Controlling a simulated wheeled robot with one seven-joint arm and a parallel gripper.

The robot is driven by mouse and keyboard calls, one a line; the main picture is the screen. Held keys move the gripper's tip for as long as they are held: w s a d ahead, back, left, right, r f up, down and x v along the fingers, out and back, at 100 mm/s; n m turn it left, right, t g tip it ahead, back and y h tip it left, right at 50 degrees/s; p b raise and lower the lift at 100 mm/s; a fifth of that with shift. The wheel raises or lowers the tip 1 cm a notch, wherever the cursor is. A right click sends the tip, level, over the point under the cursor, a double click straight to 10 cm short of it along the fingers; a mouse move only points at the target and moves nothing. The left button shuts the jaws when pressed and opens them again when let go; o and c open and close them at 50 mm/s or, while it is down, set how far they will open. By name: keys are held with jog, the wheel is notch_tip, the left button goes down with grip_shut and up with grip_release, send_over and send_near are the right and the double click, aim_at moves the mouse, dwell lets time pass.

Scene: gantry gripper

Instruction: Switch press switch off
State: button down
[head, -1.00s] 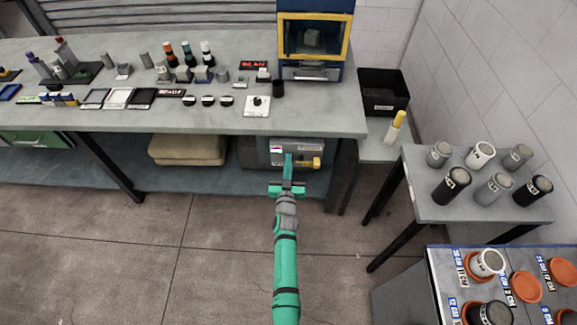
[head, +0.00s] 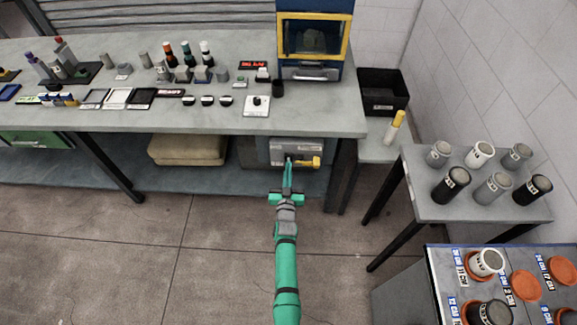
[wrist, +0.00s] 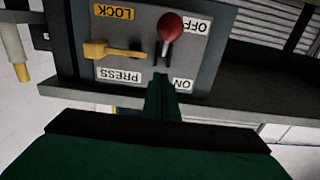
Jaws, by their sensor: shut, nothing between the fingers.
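The press switch is a lever with a red ball knob (wrist: 170,26) on a grey panel (wrist: 205,72) in the wrist view. That view is upside down to the labels. The knob is beside the OFF label (wrist: 196,26), away from the ON label (wrist: 182,84). The PRESS label (wrist: 119,75) is to the left. My gripper (wrist: 163,80) is shut and empty, with its fingertips just below the lever; I cannot tell if they touch it. In the head view my gripper (head: 288,163) is in front of the panel (head: 277,156) under the bench, and hides the knob.
A yellow handle (wrist: 113,50) by the LOCK label sits left of the lever; it also shows in the head view (head: 311,162). The bench (head: 200,120) overhangs the panel, and a bench leg (head: 338,180) stands close right. The floor in front is clear.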

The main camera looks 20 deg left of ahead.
jog(key=v, duration=0.8)
jog(key=shift+s+r, duration=0.2)
jog(key=shift+r, duration=0.25)
dwell(0.5)
jog(key=s+d+r+m+h, duration=0.15)
jog(key=s+d, duration=0.35)
jog(key=s, duration=0.7)
jog(key=s+d+r+m+h, duration=0.15)
jog(key=s+d, duration=0.25)
jog(key=s, duration=0.8)
jog(key=s+d+r+g+h, duration=0.1)
jog(key=s+d+r, duration=0.3)
jog(key=s+r, duration=0.3)
jog(key=s+d+r+g+h, duration=0.1)
jog(key=s+d+r, duration=0.4)
jog(key=s+r, duration=0.3)
jog(key=shift+s+d, duration=0.2)
jog(key=shift+s, duration=0.7)
jog(key=shift+r, duration=0.15)
